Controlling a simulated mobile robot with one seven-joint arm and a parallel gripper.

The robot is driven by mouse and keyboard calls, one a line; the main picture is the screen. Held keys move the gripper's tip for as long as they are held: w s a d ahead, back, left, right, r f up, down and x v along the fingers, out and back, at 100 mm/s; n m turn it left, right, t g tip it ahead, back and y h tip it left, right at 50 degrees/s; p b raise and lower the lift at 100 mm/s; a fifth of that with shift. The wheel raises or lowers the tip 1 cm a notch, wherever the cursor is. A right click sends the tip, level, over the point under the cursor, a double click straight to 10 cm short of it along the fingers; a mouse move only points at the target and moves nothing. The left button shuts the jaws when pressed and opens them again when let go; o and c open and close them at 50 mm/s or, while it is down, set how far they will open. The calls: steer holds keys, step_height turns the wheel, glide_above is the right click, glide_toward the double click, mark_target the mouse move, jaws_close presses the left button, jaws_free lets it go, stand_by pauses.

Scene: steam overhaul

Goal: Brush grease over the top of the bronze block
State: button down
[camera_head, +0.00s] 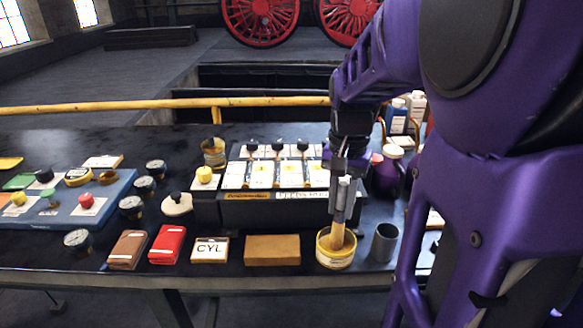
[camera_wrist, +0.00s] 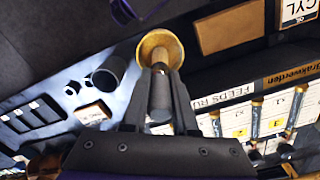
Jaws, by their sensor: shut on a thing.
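The bronze block (camera_head: 272,249) is a flat tan-brown block lying near the front edge of the bench. It also shows at the top of the wrist view (camera_wrist: 230,27). My gripper (camera_head: 343,190) is shut on a brush (camera_head: 338,236) with a grey handle and a tan lower end, held about upright. The brush's lower end is inside a round yellow grease tin (camera_head: 334,262), just right of the block. In the wrist view my fingers (camera_wrist: 162,72) close around the brush (camera_wrist: 160,98) above the tin (camera_wrist: 155,36). The brush tip and the tin's contents are partly hidden.
A dark grey cup (camera_head: 384,243) stands close right of the tin. A black rack with labelled panels (camera_head: 272,213) stands behind. A purple flask (camera_head: 387,176) is behind the cup. The block's top is clear.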

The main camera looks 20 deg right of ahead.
mark_target(344, 184)
steer(key=shift+r+p, duration=2.85)
steer(key=shift+r, duration=0.65)
steer(key=shift+s+f, duration=0.1)
